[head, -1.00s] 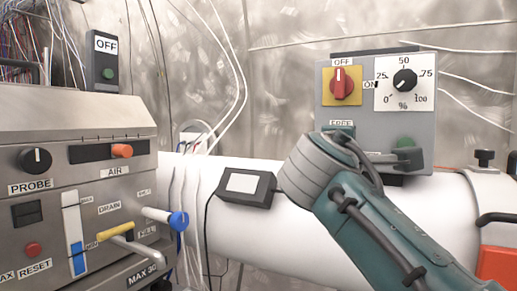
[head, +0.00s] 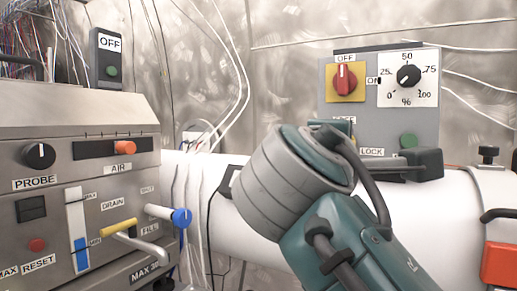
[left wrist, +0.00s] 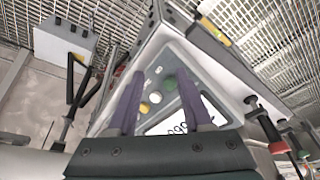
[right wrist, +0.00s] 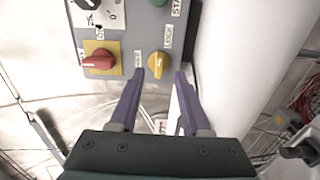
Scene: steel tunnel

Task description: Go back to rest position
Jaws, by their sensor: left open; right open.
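My right arm crosses the head view in front of the white pipe (head: 405,215); its gripper cannot be clearly made out there. In the right wrist view my right gripper (right wrist: 160,74) is open and empty. Its fingertips flank a yellow LOCK knob (right wrist: 157,65) in the picture, on a grey control box (right wrist: 128,32); whether they touch it I cannot tell. My left gripper (left wrist: 160,76) is open and empty in the left wrist view, with a grey instrument panel (left wrist: 168,62) and its numeric display (left wrist: 188,120) beyond it. The left arm is not in the head view.
A grey machine (head: 80,125) with knobs and levers stands at the left. The control box (head: 370,115), with a red switch (head: 345,79) and a dial (head: 408,75), is behind my right arm. A red box (head: 500,262) is at the right edge.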

